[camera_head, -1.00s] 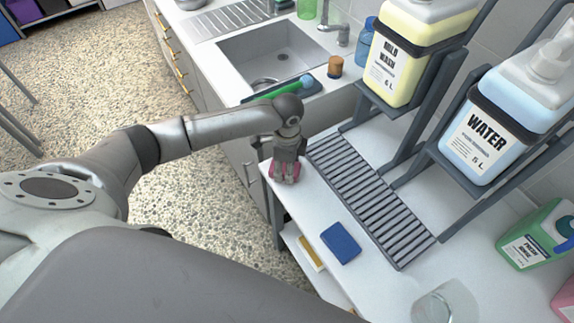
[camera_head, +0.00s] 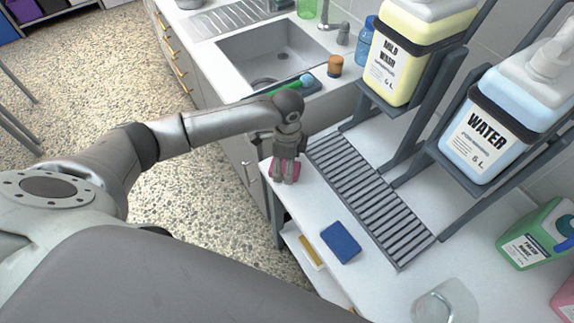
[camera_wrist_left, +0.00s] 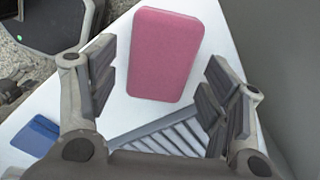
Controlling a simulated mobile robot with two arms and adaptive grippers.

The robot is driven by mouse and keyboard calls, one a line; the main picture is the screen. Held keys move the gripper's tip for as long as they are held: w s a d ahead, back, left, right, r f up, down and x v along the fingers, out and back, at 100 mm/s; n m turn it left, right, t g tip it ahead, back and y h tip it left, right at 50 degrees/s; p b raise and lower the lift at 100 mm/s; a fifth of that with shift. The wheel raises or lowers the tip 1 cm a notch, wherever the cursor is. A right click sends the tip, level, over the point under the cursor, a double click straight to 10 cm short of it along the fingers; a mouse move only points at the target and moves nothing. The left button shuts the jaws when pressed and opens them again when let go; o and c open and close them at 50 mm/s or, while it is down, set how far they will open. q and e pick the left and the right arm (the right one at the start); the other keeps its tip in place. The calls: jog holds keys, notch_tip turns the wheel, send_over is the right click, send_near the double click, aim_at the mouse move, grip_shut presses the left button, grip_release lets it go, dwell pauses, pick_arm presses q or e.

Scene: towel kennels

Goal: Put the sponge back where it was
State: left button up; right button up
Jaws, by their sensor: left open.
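A pink sponge (camera_wrist_left: 163,54) lies on the white counter in the left wrist view, between and a little beyond my open fingers. In the head view only the edges of the pink sponge (camera_head: 270,166) show behind my left gripper (camera_head: 285,172). The left gripper, also in the left wrist view (camera_wrist_left: 163,90), is open, and I see no finger closed on the sponge. A blue sponge (camera_head: 340,242) lies on the counter nearer to me, and it shows at the left of the wrist view (camera_wrist_left: 36,136). My right gripper is not in view.
A slatted drain grate (camera_head: 370,200) runs along the counter beside the sponges. Dispensers labelled mild wash (camera_head: 400,62) and water (camera_head: 490,135) stand on dark racks behind it. A clear glass (camera_head: 445,303) stands near the front. A yellow item (camera_head: 309,252) lies on the shelf below.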

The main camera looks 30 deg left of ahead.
pick_arm(q)
notch_tip(320, 180, up, 11)
dwell(0.3)
dwell(0.4)
